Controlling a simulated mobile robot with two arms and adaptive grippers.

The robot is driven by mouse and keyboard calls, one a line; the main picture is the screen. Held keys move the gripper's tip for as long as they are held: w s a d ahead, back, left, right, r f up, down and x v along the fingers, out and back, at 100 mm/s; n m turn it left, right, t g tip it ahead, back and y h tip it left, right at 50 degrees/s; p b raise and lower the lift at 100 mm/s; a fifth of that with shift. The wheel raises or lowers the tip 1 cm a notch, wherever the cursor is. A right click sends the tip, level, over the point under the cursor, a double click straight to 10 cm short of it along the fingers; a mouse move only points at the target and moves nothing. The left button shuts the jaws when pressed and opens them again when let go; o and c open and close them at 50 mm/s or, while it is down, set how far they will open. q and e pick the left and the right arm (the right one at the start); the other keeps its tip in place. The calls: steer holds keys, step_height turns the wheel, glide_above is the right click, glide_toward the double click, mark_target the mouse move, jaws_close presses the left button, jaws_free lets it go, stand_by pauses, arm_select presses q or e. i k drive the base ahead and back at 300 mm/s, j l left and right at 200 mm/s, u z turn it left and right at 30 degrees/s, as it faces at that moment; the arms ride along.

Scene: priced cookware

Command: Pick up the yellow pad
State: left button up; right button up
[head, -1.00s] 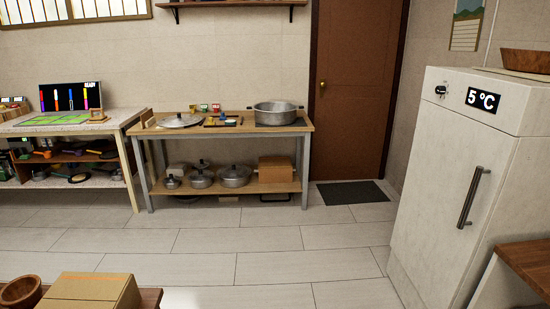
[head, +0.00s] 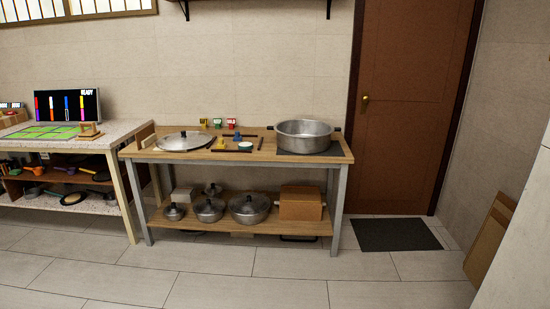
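A small yellow item (head: 221,142), which may be the yellow pad, is on the wooden table (head: 180,155) in the middle of the head view. It sits between the large round metal lid and the big pot, among small dark, blue and white pieces. It is too small and far to make out its exact shape. Neither of my grippers is in view.
On the table are a large lid (head: 185,141), a big metal pot (head: 304,135) and small coloured cards (head: 217,123). Lidded pots (head: 249,208) and a brown box (head: 301,203) fill the lower shelf. A counter (head: 98,135) stands left. The tiled floor (head: 240,285) in front is clear.

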mark_target(221, 146)
steer(key=i+u, duration=0.2)
steer(key=i, duration=0.35)
steer(key=i+u, duration=0.15)
steer(key=i, duration=0.4)
steer(key=i+l+u, duration=0.2)
steer(key=i, duration=0.35)
steer(key=i+l+u, duration=0.15)
steer(key=i, duration=0.4)
